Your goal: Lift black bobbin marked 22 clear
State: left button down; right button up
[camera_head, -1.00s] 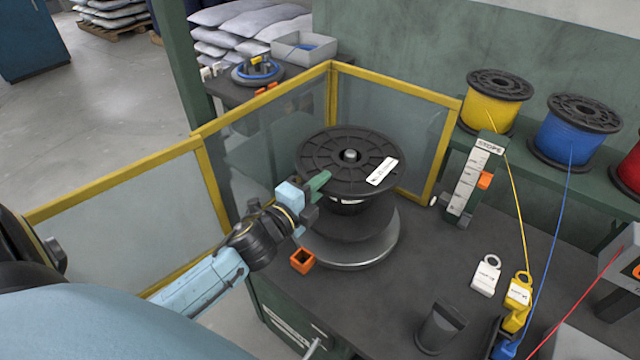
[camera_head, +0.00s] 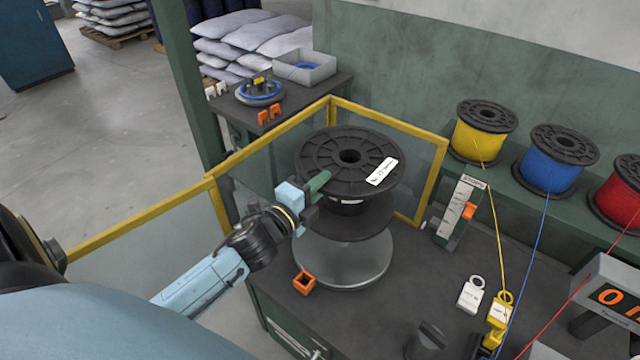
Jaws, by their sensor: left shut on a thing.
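The black bobbin (camera_head: 335,178) has a ribbed top flange with a dark, open centre hole, a white label whose marking is too small to read surely, and a lower flange. The bobbin looks level and sits above the round silver plate (camera_head: 343,272) of the stand. The lower flange hides part of that plate, and no spindle tip shows in the hole. My right gripper is not in view.
Clear panels with yellow frames (camera_head: 432,178) enclose the bobbin at the back and left. An orange square piece (camera_head: 304,283) lies by the plate. A white scale post (camera_head: 457,208) stands to the right. Yellow (camera_head: 483,133), blue (camera_head: 554,160) and red (camera_head: 618,195) spools sit on a shelf.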

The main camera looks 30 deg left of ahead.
pick_arm(q)
notch_tip(320, 180, up, 7)
jog(key=p, duration=0.6)
jog(key=shift+r, duration=0.2)
jog(key=shift+r+p, duration=0.85)
jog(key=shift+r, duration=0.1)
